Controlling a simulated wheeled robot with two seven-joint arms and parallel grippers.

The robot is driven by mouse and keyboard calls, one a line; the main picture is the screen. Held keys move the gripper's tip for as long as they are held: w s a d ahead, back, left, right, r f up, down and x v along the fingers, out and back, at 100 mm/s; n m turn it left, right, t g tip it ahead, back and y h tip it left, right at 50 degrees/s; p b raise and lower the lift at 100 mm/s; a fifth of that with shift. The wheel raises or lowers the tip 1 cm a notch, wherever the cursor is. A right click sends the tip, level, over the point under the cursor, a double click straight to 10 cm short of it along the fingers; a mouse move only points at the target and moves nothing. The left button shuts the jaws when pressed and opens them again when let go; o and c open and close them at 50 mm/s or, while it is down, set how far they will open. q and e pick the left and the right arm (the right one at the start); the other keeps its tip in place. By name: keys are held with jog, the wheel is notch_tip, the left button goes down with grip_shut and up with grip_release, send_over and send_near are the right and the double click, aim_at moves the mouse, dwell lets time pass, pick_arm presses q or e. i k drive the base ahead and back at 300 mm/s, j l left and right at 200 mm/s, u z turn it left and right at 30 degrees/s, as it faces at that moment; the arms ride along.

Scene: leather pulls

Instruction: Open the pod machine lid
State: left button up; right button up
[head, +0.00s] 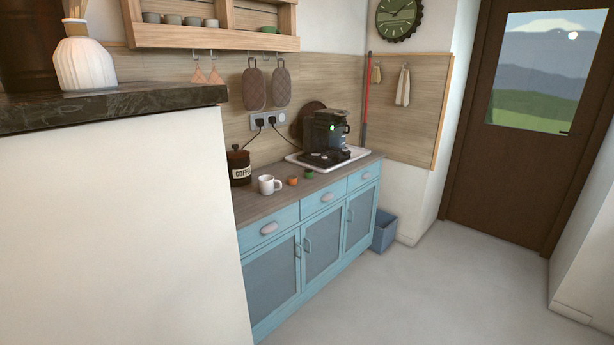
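The pod machine (325,133) is dark, with a small green light on its front. It stands on a white tray (357,153) at the far end of the counter, against the back wall. Its top looks closed, but it is too small to be sure where the lid's edge lies. Neither of my grippers is in the head view.
A white mug (268,185), an orange pod (292,181), a green pod (310,174) and a coffee jar (238,166) stand on the wooden counter (250,207) above blue cabinets. A white block with a dark top (120,99) fills the left foreground. The grey floor (430,290) is clear; a blue bin (384,232) stands beside the cabinets.

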aim_at(329, 114)
jog(key=i+l+z, duration=0.25)
jog(key=i, duration=0.25)
jog(key=i+l+z, duration=0.2)
jog(key=i+l, duration=0.15)
jog(key=i, duration=0.25)
jog(key=i+l+z, duration=0.25)
jog(key=i, duration=0.3)
jog(key=i+z, duration=0.25)
jog(key=i, duration=0.3)
